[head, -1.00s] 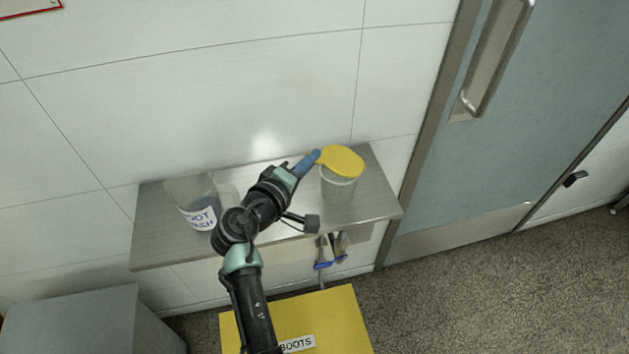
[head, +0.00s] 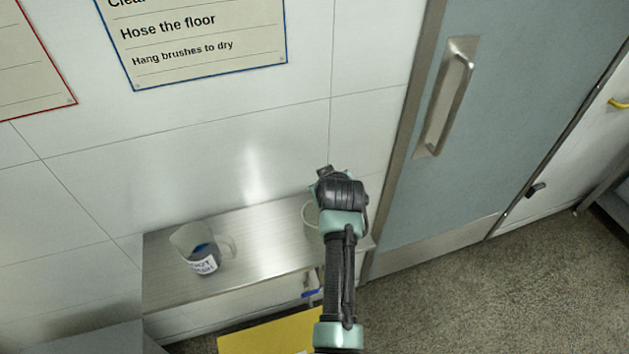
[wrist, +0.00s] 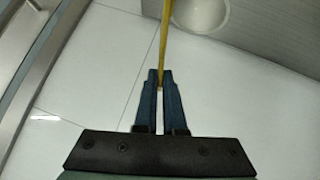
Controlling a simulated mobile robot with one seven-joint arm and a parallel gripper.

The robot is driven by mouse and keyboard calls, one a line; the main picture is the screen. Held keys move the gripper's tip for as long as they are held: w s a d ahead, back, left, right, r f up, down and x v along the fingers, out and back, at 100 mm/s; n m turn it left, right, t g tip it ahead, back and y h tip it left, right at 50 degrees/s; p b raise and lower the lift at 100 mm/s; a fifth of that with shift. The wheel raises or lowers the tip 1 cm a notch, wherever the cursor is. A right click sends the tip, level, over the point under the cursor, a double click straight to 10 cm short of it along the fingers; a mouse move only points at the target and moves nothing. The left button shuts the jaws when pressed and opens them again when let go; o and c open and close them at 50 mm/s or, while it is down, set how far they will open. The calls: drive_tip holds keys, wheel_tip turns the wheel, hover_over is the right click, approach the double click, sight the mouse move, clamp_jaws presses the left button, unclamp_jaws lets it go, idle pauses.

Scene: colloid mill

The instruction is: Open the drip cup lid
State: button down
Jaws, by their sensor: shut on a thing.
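The drip cup (head: 309,214) stands on the right part of the steel shelf, mostly hidden behind my arm in the head view; a pale rim edge shows. In the wrist view the cup (wrist: 208,12) shows at the top with its round mouth uncovered. My gripper (wrist: 160,77) is shut on the yellow lid (wrist: 164,40), which stands edge-on as a thin strip running up out of the picture beside the cup. Whether the lid still joins the cup is out of view. In the head view my arm hides the lid and fingertips.
A clear labelled jug (head: 203,252) stands on the left of the shelf (head: 262,250). A door with a steel handle (head: 446,103) is to the right. A yellow box (head: 270,335) is below the shelf. The shelf between jug and cup is clear.

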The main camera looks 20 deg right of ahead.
drive_tip(key=shift+d+r+m+y+b, duration=0.1)
drive_tip(key=shift+d+m+y+b, duration=0.2)
drive_tip(key=shift+d+y+b, duration=0.7)
drive_tip(key=shift+d+m+y+b, duration=0.25)
drive_tip(key=shift+d+b, duration=0.25)
drive_tip(key=shift+d, duration=0.95)
drive_tip(key=shift+s+d, duration=0.1)
drive_tip(key=c, duration=1)
unclamp_jaws()
